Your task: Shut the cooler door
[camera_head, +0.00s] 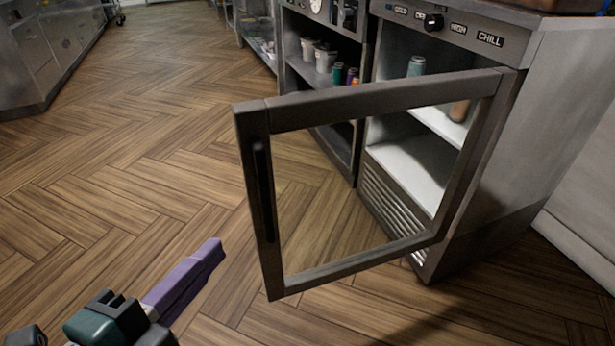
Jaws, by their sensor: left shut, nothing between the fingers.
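The cooler door (375,97) is a dark grey frame around a clear pane, swung wide open from its hinge on the right side of the cooler (537,118). A dark vertical handle (263,191) sits on its free left edge. The lit cooler interior shows white shelves (408,172), a teal can (416,66) and a brownish can (459,110). My left gripper (213,252) is at the lower left, with its purple fingers shut and empty. It is apart from the door, to the left of its lower corner. My right gripper is not in view.
An open shelf unit (304,71) with white tubs and coloured cans stands left of the cooler. A steel counter (40,55) is at the far left. The wooden floor (130,150) between them is clear. A pale wall (590,190) is at the right.

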